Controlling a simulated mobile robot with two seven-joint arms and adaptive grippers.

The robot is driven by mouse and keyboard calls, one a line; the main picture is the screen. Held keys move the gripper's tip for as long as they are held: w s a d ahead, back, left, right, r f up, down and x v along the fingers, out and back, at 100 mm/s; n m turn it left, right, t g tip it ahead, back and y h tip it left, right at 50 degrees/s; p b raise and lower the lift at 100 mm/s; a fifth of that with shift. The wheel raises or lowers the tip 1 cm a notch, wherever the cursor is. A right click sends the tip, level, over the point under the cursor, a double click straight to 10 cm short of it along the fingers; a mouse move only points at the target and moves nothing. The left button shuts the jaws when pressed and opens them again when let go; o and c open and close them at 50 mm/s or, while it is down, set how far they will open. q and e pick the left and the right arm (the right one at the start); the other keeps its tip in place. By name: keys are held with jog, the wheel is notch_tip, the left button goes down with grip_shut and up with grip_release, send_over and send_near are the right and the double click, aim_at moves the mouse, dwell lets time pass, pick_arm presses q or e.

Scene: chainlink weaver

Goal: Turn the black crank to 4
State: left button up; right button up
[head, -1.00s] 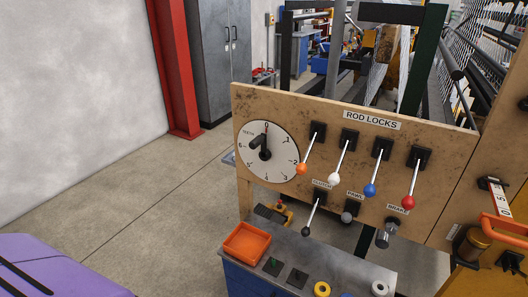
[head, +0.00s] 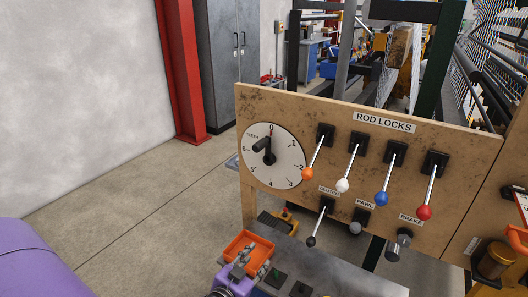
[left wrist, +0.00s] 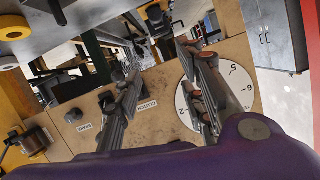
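The black crank (head: 267,157) sits at the centre of the white numbered dial (head: 290,167), at the left end of the wooden panel. Its pointer is up near 0, with a dark handle toward the upper left. The dial (left wrist: 240,92) there is partly behind one finger, and the crank cannot be made out. My right gripper is not in view.
Rod lock levers with orange (head: 307,174), white (head: 342,185), blue (head: 381,199) and red (head: 424,212) knobs hang right of the dial. The black-knobbed clutch lever (head: 311,241) is below. Floor left of the panel is clear.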

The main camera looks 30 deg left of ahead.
pick_arm(q)
jog(key=w+a+r+t, duration=0.2)
jog(key=w+a+r, duration=0.1)
jog(key=w+r, duration=0.3)
jog(key=n+t+b, duration=0.2)
jog(key=n+t, duration=0.1)
jog(key=t, duration=0.3)
send_near(261, 146)
jog(key=w, duration=0.1)
jog(key=w+a, duration=0.1)
jog(key=w, duration=0.1)
jog(key=shift+w+a+f, duration=0.25)
jog(key=shift+w, duration=0.05)
jog(key=shift+w+d+r+n, duration=0.1)
jog(key=shift+d+r+n, duration=0.15)
jog(key=shift+r+n, duration=0.25)
jog(key=p+x, duration=0.1)
jog(key=x, duration=0.5)
jog(key=shift+w, duration=0.1)
jog(key=shift+w+r, duration=0.1)
jog(key=shift+w, duration=0.4)
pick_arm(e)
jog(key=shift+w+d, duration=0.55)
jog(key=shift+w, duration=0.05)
